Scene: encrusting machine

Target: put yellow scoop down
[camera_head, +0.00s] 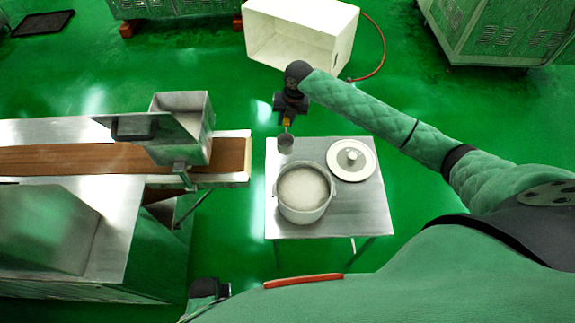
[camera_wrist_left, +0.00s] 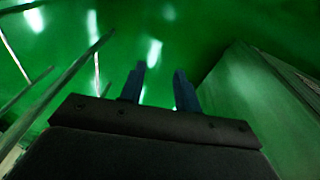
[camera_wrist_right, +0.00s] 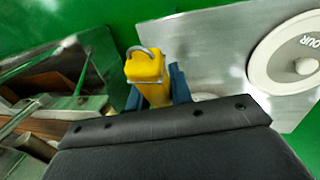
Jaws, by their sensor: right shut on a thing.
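The yellow scoop (camera_wrist_right: 146,66) shows its yellow handle in the right wrist view, between the fingers of my right gripper (camera_wrist_right: 160,88). In the head view my right gripper (camera_head: 288,113) is shut on the handle, and the scoop's grey metal cup (camera_head: 286,141) hangs at the far left corner of the small steel table (camera_head: 350,211). I cannot tell whether the cup touches the tabletop. My left gripper (camera_wrist_left: 160,85) is open and empty, with green floor beyond its fingers. In the head view it shows low, near the bottom edge (camera_head: 208,289).
A pot (camera_head: 304,214) with pale contents stands on the table, close to the scoop. A white lid (camera_head: 338,172) with a knob lies to its right. A conveyor machine (camera_head: 232,156) with a metal hopper (camera_head: 182,102) is to the left. A white crate (camera_head: 325,38) stands behind.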

